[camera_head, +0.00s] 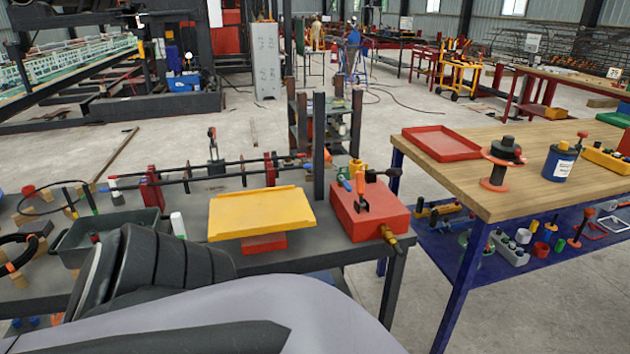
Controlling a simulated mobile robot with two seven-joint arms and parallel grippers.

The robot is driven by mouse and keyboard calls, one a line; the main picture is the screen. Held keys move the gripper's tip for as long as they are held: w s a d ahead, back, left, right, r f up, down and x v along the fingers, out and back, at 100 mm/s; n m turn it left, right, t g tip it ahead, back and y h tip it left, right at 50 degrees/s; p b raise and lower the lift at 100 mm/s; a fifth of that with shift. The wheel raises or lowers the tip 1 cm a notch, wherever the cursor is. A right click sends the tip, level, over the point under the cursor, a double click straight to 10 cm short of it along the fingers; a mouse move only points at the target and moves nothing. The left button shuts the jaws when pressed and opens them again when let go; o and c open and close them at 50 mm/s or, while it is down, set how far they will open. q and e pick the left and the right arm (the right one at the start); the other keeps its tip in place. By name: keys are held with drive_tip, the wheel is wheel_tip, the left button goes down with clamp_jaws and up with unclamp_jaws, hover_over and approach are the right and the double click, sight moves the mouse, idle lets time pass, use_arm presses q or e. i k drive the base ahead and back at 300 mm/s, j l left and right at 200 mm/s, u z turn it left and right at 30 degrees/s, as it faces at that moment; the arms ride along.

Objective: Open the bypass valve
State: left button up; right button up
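A red box (370,218) sits at the right end of the dark workbench (327,246). A small upright lever with an orange-red handle (361,185) and dark parts stands on its top. A yellow fitting (357,167) is behind it, and a brass fitting (390,238) sticks out of its lower front right. I cannot tell for sure which part is the bypass valve, or whether it is open or shut. A large grey and black part of my own arm fills the lower left, apart from the red box in the picture. Neither gripper shows.
A yellow plate (261,212) on a red base stands left of the red box. Dark posts (319,146) and horizontal rods rise behind. A dark green bin (82,238) is at left. A wooden-topped table (540,189) with a red tray (441,144) stands right, across a floor gap.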

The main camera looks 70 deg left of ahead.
sight(345, 183)
drive_tip(key=u, duration=1.3)
drive_tip(key=i+j+u, duration=0.65)
drive_tip(key=k+j, duration=0.1)
